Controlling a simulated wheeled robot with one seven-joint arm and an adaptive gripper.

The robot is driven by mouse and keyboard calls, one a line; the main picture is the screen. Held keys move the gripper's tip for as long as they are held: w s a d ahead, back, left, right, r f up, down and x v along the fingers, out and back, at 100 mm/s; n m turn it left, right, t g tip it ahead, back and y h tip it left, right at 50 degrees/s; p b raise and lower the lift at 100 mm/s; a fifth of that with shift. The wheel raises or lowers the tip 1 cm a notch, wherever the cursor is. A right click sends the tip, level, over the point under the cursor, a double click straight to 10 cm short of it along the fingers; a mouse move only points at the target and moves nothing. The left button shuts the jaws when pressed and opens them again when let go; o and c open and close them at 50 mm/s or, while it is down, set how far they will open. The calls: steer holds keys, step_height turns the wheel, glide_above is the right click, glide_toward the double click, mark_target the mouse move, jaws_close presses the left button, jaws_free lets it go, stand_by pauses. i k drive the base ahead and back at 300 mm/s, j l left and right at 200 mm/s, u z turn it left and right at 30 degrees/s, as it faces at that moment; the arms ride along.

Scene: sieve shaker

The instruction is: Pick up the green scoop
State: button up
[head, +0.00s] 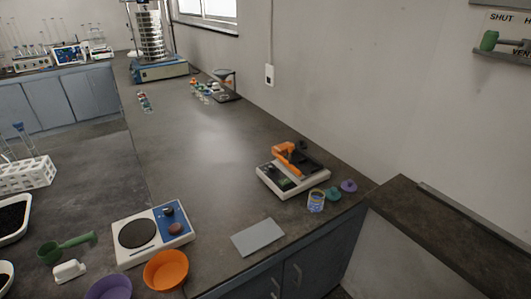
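The green scoop (67,246) lies on the dark bench at the lower left of the head view. Its round bowl is at the left and its handle points right and slightly up. A small white block-like item (69,271) lies just below it, close to the scoop. My gripper is not seen in this view, so its state and its place relative to the scoop do not show.
Left of the scoop are white trays with dark contents (12,222). A white hotplate-like device (150,238) stands to its right, with orange (166,270) and purple (109,288) bowls in front. A white tube rack (25,174) stands behind. The bench middle is clear.

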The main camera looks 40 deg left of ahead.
mark_target(50, 252)
steer(key=u, duration=2.45)
